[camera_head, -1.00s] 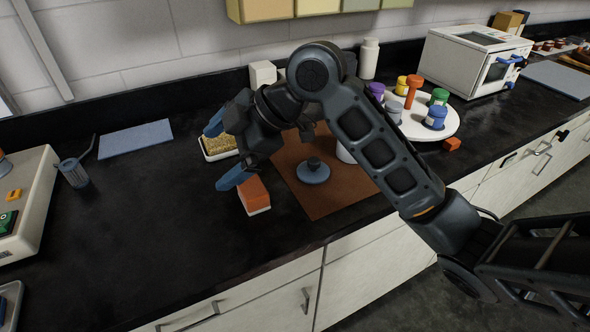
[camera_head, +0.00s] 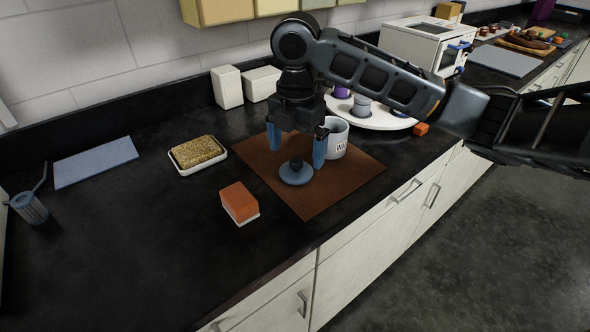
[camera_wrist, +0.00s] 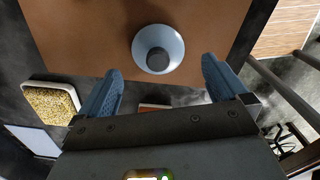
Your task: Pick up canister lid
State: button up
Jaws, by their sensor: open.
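The canister lid (camera_head: 296,172) is a blue-grey disc with a dark knob on top. It lies flat on the brown mat (camera_head: 312,203). In the wrist view the lid (camera_wrist: 158,48) shows ahead of the fingers, near the top middle. My gripper (camera_head: 297,148) points down above the mat with its two blue fingers apart, empty, close to the lid and seemingly just behind and above it. A white canister (camera_head: 337,140) with lettering stands on the mat right behind the right finger, partly hidden by it.
An orange-and-white block (camera_head: 239,203) lies left of the mat. A white dish of grainy food (camera_head: 198,152) sits further back. A white round tray (camera_head: 390,122) with jars stands at the back right, partly behind my arm. The counter's front left is clear.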

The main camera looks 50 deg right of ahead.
aim_at(295, 161)
jog(key=shift+w+f, duration=0.1)
jog(key=shift+f, duration=2.1)
jog(key=shift+a, duration=0.1)
jog(key=c, duration=1)
